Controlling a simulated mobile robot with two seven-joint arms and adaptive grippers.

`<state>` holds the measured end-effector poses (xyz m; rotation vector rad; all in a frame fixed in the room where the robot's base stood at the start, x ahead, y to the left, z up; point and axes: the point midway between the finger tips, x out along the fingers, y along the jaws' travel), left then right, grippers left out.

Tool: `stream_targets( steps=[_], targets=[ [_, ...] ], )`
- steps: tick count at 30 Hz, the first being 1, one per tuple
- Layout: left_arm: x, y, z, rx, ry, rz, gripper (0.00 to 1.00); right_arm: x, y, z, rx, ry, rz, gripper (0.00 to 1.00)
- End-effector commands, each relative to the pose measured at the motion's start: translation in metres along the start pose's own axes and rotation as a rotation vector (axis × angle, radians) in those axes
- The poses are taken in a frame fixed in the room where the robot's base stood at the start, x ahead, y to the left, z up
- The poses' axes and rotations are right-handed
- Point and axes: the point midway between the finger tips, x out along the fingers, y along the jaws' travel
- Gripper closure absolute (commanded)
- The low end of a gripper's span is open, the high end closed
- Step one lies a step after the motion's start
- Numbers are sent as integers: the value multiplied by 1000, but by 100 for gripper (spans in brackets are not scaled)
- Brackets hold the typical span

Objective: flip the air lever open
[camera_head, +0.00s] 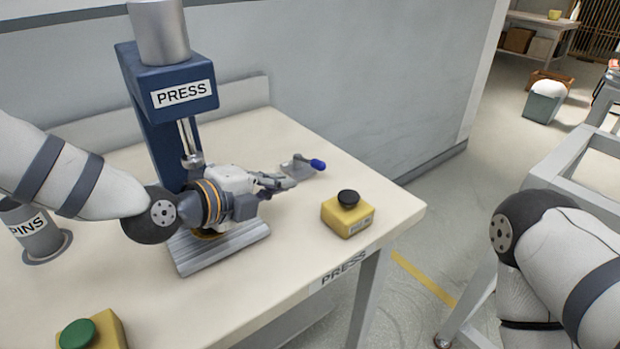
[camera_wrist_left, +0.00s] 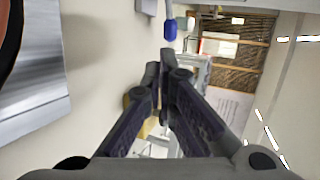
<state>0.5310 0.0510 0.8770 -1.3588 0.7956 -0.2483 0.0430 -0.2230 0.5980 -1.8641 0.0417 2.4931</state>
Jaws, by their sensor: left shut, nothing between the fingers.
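The air lever (camera_head: 317,164) has a blue tip and a small grey metal base (camera_head: 298,166), and it sits on the press table behind the left gripper. In the left wrist view the blue tip (camera_wrist_left: 170,29) shows just beyond the fingertips. My left gripper (camera_head: 283,182) is shut and empty, close to the lever's front, with a small gap seeming to remain. Its dark fingers (camera_wrist_left: 162,68) are together in the left wrist view. My right arm shows at the right edge, but its gripper is out of view.
The blue press (camera_head: 160,105) stands behind my left arm, over a grey ribbed plate (camera_head: 222,250). A yellow box with a black button (camera_head: 348,213) stands right of the gripper. A yellow box with a green button (camera_head: 92,332) is at front left. A pins cup (camera_head: 36,236) is at left.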

Motion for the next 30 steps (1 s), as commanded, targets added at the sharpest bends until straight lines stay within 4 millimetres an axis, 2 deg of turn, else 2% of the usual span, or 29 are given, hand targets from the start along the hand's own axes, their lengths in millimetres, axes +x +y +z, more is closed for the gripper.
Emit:
stream_targets(
  steps=[1,6,13,18,30],
  targets=[
    [13,6,-1,-6,3,6,100,6,0,3,0,-16,1,60],
    [50,6,-1,-5,2,5,100,16,0,8,-1,-43,2,60],
    [87,3,-1,-3,1,3,100,26,1,13,-1,-67,3,60],
    [96,1,0,-2,0,0,100,28,1,14,-2,-71,4,60],
    [97,-1,-1,-1,-1,0,100,27,1,14,-2,-69,4,60]
  ],
)
